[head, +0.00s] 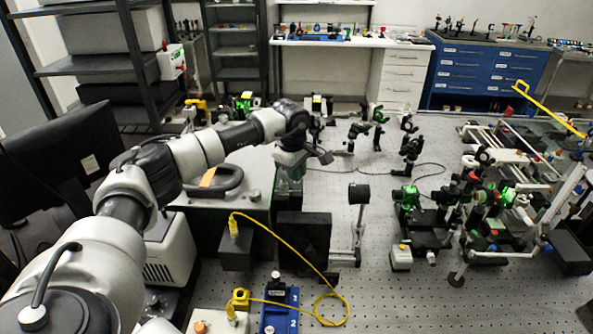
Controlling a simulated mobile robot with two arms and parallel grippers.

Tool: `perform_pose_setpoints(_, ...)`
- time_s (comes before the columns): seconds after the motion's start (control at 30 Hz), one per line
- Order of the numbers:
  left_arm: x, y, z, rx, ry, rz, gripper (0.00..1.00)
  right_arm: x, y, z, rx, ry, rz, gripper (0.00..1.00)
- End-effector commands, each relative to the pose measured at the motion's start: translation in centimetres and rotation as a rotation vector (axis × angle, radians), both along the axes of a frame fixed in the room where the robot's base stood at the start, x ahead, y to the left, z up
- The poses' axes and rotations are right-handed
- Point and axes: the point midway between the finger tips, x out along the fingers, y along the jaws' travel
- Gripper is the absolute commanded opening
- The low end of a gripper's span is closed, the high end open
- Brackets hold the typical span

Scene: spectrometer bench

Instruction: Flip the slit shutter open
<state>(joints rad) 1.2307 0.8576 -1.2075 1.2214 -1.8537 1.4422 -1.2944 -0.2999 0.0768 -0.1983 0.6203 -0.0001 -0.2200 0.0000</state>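My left arm comes in from the left, and its gripper (290,172) points down above the grey instrument housing, near a black upright box (305,235). Its fingers are small and partly hidden by the wrist, so I cannot tell whether they are open or shut. I cannot pick out the slit shutter with certainty. My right gripper is not in view.
A yellow cable (291,250) loops from a dark box (237,250) across the perforated bench (400,300). A blue device (280,308) lies at the front. Crowded optics mounts (410,200) stand to the right. The front right bench is mostly clear.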

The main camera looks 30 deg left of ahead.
Motion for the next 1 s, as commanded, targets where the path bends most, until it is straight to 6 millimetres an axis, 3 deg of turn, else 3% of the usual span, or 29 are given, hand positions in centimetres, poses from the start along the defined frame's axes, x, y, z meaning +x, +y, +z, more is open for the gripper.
perform_pose_setpoints(0.27,-0.1,0.0,-0.2,0.009,-0.012,0.001,0.0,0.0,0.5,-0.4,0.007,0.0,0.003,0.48)
perform_pose_setpoints(0.63,-0.9,-0.5,-0.8,0.126,-0.203,0.0,0.0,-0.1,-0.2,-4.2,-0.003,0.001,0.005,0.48)
perform_pose_setpoints(1.0,-1.0,-0.5,-0.3,0.142,-0.229,0.002,0.0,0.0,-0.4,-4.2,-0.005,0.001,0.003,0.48)
